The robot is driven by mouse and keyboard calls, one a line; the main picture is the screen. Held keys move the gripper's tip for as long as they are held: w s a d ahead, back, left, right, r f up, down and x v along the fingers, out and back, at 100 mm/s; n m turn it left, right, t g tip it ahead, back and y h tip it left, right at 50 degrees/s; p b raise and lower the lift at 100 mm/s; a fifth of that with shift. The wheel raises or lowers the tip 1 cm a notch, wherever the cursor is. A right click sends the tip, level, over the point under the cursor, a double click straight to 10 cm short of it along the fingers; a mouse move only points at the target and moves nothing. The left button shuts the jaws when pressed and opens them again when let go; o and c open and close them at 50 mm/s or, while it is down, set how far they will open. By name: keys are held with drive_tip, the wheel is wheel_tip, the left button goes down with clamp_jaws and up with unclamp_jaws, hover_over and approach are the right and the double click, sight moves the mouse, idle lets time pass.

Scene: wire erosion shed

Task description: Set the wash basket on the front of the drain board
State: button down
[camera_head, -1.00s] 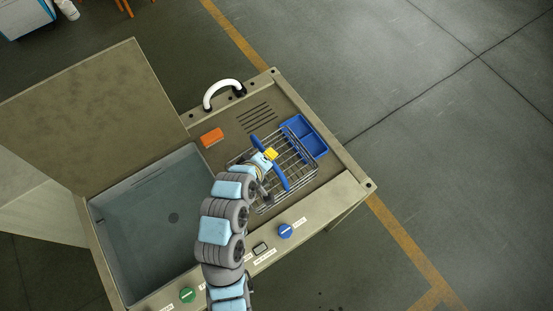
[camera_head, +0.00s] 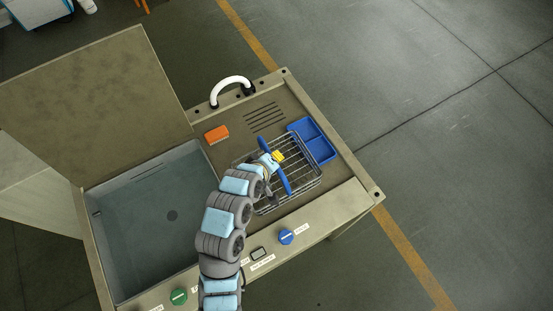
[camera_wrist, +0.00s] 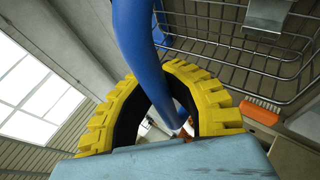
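The wash basket (camera_head: 301,186) is a grey wire basket with a blue handle (camera_head: 284,178). It is over the front part of the drain board (camera_head: 235,152), left of a blue tray. I cannot tell whether its bottom touches the board. My gripper (camera_head: 278,156) has yellow fingers and is at the handle, above the basket. In the wrist view my gripper (camera_wrist: 152,76) is closed around the blue handle (camera_wrist: 140,45), and the basket's wire mesh (camera_wrist: 235,50) fills the upper right. My arm hides the basket's left side in the head view.
A blue two-part tray (camera_head: 314,141) stands right of the basket. A water-filled tank (camera_head: 150,235) with a raised lid (camera_head: 95,105) is at left. A blue knob (camera_head: 286,237) is on the front panel.

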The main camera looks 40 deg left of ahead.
drive_tip(key=c, duration=1.8)
unclamp_jaws()
drive_tip(key=o, duration=0.6)
drive_tip(key=shift+r, duration=0.1)
drive_tip(key=shift+r, duration=0.1)
drive_tip(key=p+v, duration=0.8)
drive_tip(key=v, duration=0.3)
drive_tip(key=shift+s+r+p, duration=0.25)
drive_tip(key=shift+p, duration=0.1)
